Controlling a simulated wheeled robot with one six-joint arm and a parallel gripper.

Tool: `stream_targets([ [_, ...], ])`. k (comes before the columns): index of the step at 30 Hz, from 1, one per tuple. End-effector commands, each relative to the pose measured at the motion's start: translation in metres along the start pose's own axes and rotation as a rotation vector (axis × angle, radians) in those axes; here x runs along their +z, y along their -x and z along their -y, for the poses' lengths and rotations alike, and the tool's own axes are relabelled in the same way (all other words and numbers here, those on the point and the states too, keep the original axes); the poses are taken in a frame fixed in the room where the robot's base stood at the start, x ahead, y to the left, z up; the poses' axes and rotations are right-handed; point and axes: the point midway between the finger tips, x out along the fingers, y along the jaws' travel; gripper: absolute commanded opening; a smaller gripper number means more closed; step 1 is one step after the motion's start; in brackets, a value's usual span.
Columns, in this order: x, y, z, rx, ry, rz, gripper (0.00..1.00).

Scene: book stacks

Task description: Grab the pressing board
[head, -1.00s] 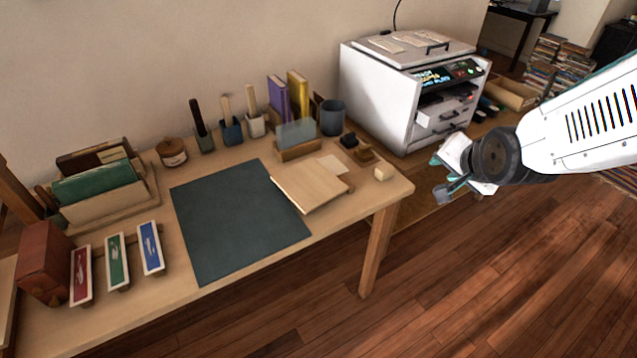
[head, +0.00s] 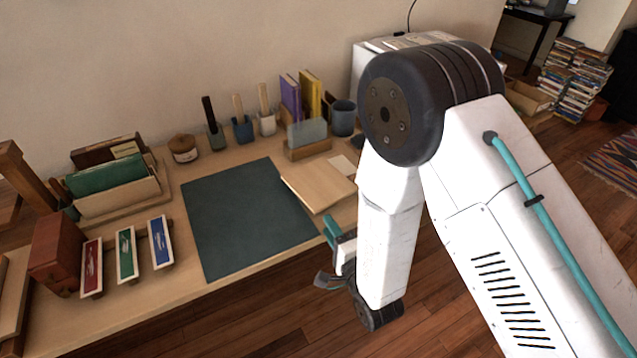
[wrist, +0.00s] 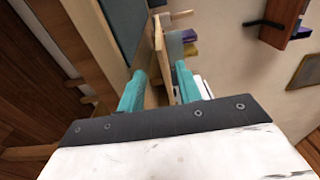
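The pressing board appears to be the light wooden board (head: 318,184), lying flat on the table and overlapping the right edge of the dark mat. Its right side is partly hidden by my arm. In the wrist view the board (wrist: 161,48) shows nearly edge-on, beyond the gap between my fingers. My gripper (head: 328,252) is at the table's front edge, just in front of the board. In the wrist view my gripper (wrist: 158,80) has its two teal fingers apart with nothing held. I cannot tell whether the fingertips reach the board's edge.
The dark mat (head: 243,218) lies flat on the table (head: 195,282). A wooden holder (head: 307,148), brush cups (head: 243,130) and a blue-grey cup (head: 343,118) stand behind the board. A white machine (head: 366,62) is partly hidden behind my arm. Colored strips (head: 126,255) lie left.

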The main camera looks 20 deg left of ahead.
Motion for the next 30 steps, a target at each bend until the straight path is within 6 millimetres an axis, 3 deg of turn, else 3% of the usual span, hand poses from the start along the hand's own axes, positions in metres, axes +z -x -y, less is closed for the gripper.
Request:
stream_targets([
  [15,-0.001,-0.066,0.001,-0.002,0.002,-0.001,0.35],
  [23,-0.001,-0.070,0.001,0.001,0.003,-0.001,0.35],
  [27,-0.001,-0.070,0.001,0.001,0.003,-0.001,0.01],
  [30,-0.001,-0.070,0.001,0.001,0.003,-0.001,0.00],
])
